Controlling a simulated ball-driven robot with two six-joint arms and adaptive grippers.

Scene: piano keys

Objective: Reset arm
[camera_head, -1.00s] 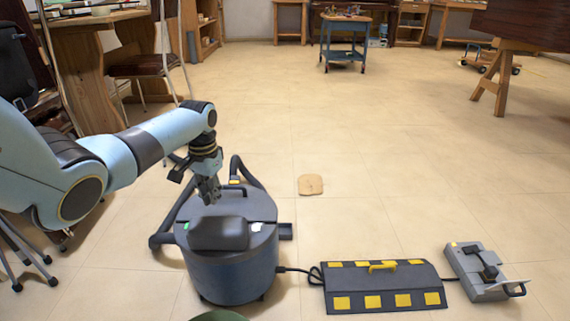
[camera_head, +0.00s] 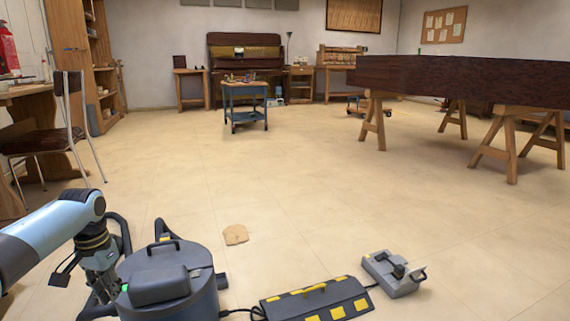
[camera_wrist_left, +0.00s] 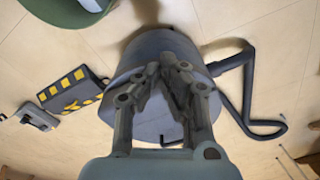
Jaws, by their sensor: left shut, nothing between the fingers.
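My left gripper (camera_head: 108,288) hangs at the lower left of the head view, beside the left edge of a dark blue canister vacuum (camera_head: 205,299). The gripper is shut and empty. In the left wrist view its fingertips (camera_wrist_left: 168,72) meet in front of the vacuum (camera_wrist_left: 150,47), which lies behind them. I cannot tell whether they touch it. My left arm comes in from the left, bent at the wrist. My right gripper is in neither view.
A black hose curls around the vacuum. A black case with yellow patches (camera_head: 292,305) and a grey device (camera_head: 393,274) lie to its right. A bread-like slice (camera_head: 235,235) lies on the floor. A blue cart (camera_head: 246,106) and a chair (camera_head: 52,135) stand farther back. The middle floor is clear.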

